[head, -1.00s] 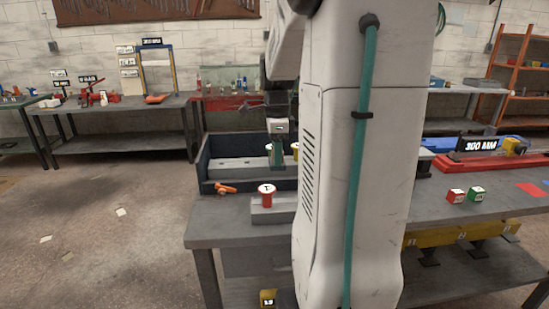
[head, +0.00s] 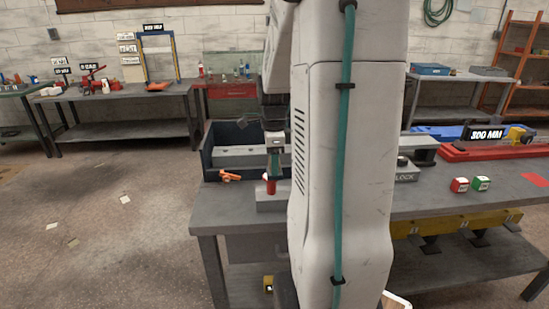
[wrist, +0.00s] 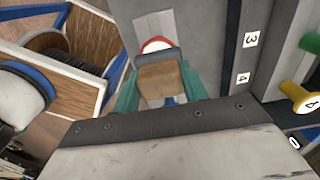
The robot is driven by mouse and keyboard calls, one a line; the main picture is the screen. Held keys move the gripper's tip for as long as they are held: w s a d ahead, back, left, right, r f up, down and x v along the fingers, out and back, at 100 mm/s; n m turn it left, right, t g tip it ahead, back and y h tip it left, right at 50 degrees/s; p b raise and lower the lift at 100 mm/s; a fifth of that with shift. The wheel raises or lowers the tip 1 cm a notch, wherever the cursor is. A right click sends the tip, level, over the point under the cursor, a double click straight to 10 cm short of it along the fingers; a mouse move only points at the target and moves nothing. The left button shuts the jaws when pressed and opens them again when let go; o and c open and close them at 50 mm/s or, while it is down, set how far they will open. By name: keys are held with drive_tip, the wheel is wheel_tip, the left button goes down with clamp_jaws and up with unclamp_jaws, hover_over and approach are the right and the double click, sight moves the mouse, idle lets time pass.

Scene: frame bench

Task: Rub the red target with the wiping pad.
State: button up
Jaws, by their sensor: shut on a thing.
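My gripper (wrist: 160,88), with teal fingers, is shut on a tan-brown block with a dark grey edge (wrist: 160,78), which looks like the wiping pad. In the head view, my gripper (head: 273,172) is right over a red round piece (head: 269,187) on a grey block (head: 270,203), partly hiding its top. The red rim and white top of this piece (wrist: 155,45) show just beyond the pad in the wrist view. I cannot tell if they touch. A flat red patch (head: 536,180) lies at the bench's right end. Which red thing is the target is unclear.
An orange tool (head: 230,176) lies left of the grey block, before a dark blue tray (head: 206,152). A yellow, numbered piece (wrist: 300,97) is at right in the wrist view. My arm hides the middle bench.

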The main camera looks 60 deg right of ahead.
drive_tip(key=shift+w+a, duration=0.5)
drive_tip(key=shift+w, duration=0.25)
drive_tip(key=shift+s+d+f, duration=0.15)
drive_tip(key=shift+s+d, duration=0.35)
drive_tip(key=shift+s, duration=0.2)
drive_tip(key=shift+s+d+r, duration=0.2)
drive_tip(key=shift+s+d, duration=0.45)
drive_tip(key=shift+s, duration=0.25)
wheel_tip(320, 180, up, 2)
drive_tip(key=shift+a+r, duration=0.15)
drive_tip(key=shift+r, duration=2.75)
